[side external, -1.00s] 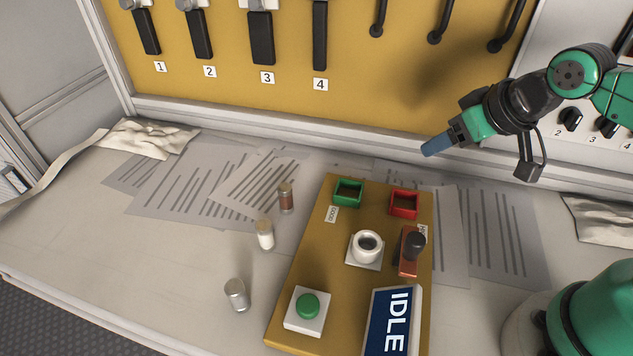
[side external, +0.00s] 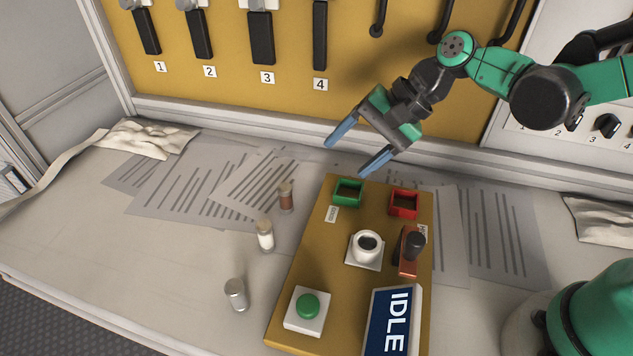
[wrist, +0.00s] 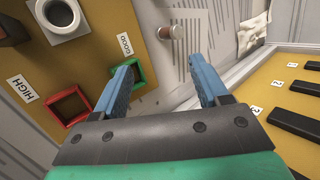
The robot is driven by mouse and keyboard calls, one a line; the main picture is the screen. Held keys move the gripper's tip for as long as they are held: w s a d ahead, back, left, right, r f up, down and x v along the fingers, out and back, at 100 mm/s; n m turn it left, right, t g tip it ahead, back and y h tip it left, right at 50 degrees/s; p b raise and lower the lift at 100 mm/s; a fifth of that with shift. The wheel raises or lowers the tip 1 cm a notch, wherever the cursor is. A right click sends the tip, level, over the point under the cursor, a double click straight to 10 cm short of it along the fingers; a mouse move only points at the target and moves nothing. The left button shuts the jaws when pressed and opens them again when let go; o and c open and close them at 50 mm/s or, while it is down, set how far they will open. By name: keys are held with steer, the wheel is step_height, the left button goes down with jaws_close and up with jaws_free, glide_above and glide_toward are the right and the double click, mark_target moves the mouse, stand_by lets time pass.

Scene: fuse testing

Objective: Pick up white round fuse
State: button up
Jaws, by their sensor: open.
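The white round fuse (side external: 265,235) stands upright on the table, left of the brown board, a white cylinder with a metal cap. A brown fuse (side external: 286,197) stands behind it and a silver-grey one (side external: 237,295) stands in front of it. My gripper (side external: 350,152) is open and empty, in the air above the back of the table, behind and to the right of the fuses. In the wrist view my two blue fingers (wrist: 165,85) are spread apart, with the brown fuse (wrist: 171,32) beyond them. I cannot see the white fuse in the wrist view.
The board (side external: 318,256) holds a green bin (side external: 349,193), a red bin (side external: 404,204), a white socket (side external: 366,247), a lever (side external: 410,250), a green button (side external: 307,306) and an IDLE display (side external: 392,322). Papers lie flat behind.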

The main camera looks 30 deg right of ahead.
mark_target(265, 224)
steer(key=a+f+m+y, duration=0.1)
steer(key=a, duration=0.1)
steer(key=w+a+f+m+g+y, duration=0.1)
steer(key=m, duration=0.1)
steer(key=w+a+f+m+g+y, duration=0.1)
steer(key=a, duration=0.1)
steer(key=shift+a+f+m+y, duration=0.35)
steer(key=shift+m+y, duration=0.05)
steer(key=a+f+m+y, duration=0.1)
steer(key=m+g, duration=0.1)
steer(key=a+f+g+y, duration=0.1)
steer(key=shift+s+a+f+m+y, duration=0.25)
steer(key=shift+a+f+m+y, duration=0.05)
steer(key=shift+a+f+m, duration=0.1)
steer(key=shift+s+a+f+g+y, duration=0.15)
steer(key=shift+a+f+g+y, duration=0.05)
steer(key=shift+a+g+y, duration=0.1)
steer(key=shift+x, duration=2.6)
jaws_close()
